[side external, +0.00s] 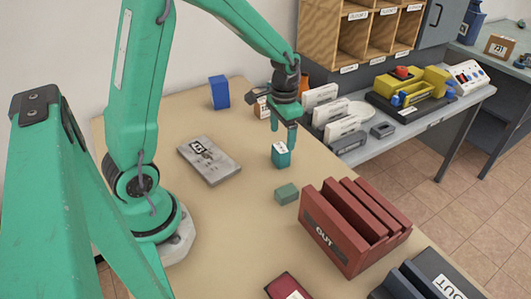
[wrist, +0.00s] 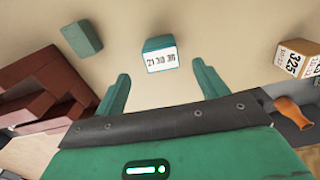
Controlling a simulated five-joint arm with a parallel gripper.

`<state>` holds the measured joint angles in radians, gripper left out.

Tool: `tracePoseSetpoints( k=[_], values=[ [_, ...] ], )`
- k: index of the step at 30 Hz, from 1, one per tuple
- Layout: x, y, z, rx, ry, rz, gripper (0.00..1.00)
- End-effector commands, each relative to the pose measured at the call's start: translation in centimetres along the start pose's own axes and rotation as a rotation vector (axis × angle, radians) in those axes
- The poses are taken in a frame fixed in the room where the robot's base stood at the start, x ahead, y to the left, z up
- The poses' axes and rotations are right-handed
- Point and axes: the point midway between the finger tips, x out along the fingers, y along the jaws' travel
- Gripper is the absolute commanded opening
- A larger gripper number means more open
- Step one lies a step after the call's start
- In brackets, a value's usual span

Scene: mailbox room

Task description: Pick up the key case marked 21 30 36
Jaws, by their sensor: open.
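The teal key case (wrist: 160,57) with a white label reading 21 30 36 stands on the table in the wrist view, ahead of and between my open fingers. In the side view the same key case (side external: 281,158) is just below my gripper (side external: 284,125). My gripper also shows in the wrist view (wrist: 164,85), open with nothing between its fingertips. A plain green block (side external: 287,193) lies nearer the red rack; it shows in the wrist view too (wrist: 82,38), with no label visible there.
A red rack marked OUT (side external: 335,237) stands at the front right. A grey box (side external: 209,160) lies left of my gripper, and a blue block (side external: 219,92) stands behind.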

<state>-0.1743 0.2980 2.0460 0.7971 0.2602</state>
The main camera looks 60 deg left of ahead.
Motion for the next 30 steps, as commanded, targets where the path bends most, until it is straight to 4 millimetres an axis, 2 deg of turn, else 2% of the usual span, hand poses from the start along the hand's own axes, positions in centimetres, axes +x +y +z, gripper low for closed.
tracePoseSetpoints(
  k=[9, 20, 30],
  values=[
    [2.3, 0.0, 0.1, 0.0, -0.003, 0.001, 0.73],
    [3.0, 0.0, 0.1, 0.0, -0.001, 0.0, 0.73],
    [6.5, -0.2, 0.1, -0.001, -0.003, 0.001, 0.73]
  ],
)
